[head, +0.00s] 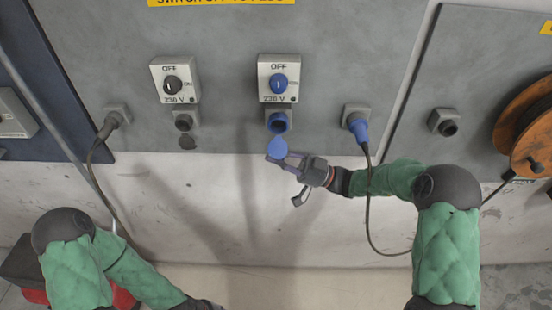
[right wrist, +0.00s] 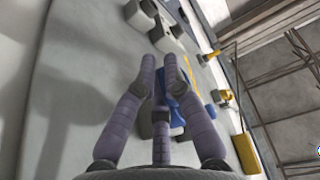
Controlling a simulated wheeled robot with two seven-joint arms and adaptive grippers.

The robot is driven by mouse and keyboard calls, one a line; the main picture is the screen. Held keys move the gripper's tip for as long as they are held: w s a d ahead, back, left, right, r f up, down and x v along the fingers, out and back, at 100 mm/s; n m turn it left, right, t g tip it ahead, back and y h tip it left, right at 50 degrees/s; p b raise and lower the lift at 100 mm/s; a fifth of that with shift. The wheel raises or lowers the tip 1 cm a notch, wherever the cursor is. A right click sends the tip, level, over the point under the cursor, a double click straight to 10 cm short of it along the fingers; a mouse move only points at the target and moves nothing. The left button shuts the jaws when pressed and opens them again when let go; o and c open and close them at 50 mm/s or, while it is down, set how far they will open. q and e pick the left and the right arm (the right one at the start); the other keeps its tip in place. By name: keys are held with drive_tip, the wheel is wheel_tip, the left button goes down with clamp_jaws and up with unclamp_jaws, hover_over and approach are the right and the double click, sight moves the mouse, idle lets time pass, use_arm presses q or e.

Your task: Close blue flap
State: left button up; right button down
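The blue flap (head: 262,150) hangs open below the blue socket (head: 278,122), which sits under the switch with the blue knob (head: 279,84). My right gripper (head: 275,160) is at the flap's lower edge, its purple fingers just below and beside it; contact cannot be made out. In the right wrist view its two long fingertips (right wrist: 160,62) lean close together with a narrow gap, and a shorter finger shows between them. A blue part (right wrist: 178,102) shows behind the fingers. My left gripper (head: 205,304) is barely in view at the bottom edge, mostly cut off.
A black-knob switch (head: 173,84) and dark socket (head: 184,122) are to the left. A blue plug (head: 357,127) with a hanging cable is close on the right, its cable passing by my right arm. A black plug (head: 113,119) and cable are at the left. An orange reel (head: 530,125) is far right.

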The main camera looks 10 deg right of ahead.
sight(275, 153)
drive_tip(key=shift+s+m, duration=0.15)
drive_tip(key=shift+m, duration=0.15)
drive_tip(key=s+r+m+t+h+p, duration=0.1)
drive_tip(key=r+m+h+p, duration=0.1)
drive_tip(key=m+p, duration=0.3)
drive_tip(key=s+r+m+t+h+p, duration=0.1)
drive_tip(key=r+m+t+h+p, duration=0.1)
drive_tip(key=m+p, duration=0.3)
drive_tip(key=s+a+r+m+t+h+p, duration=0.1)
drive_tip(key=r+m+h+p, duration=0.1)
drive_tip(key=m+p, duration=0.3)
drive_tip(key=shift+s+a+m, duration=0.1)
drive_tip(key=shift+s+m, duration=0.25)
drive_tip(key=shift+m, duration=0.65)
drive_tip(key=w+r+m+g+h+p, duration=0.1)
drive_tip(key=m+p, duration=0.2)
drive_tip(key=p, duration=0.1)
drive_tip(key=w+r+m+g+p, duration=0.1)
drive_tip(key=r+m+p, duration=0.1)
drive_tip(key=p, duration=0.3)
drive_tip(key=r+m+g+h+p, duration=0.1)
drive_tip(key=r+m+p, duration=0.1)
drive_tip(key=m+p, duration=0.2)
drive_tip(key=shift+w+d+r+m+h+p, duration=0.1)
drive_tip(key=shift+w+d+m+h+p, duration=0.2)
drive_tip(key=shift+w+d+p, duration=0.1)
drive_tip(key=p, duration=0.1)
drive_tip(key=w+m+g+p, duration=0.1)
drive_tip(key=shift+d+r+m+p, duration=0.15)
drive_tip(key=shift+m+p, duration=0.15)
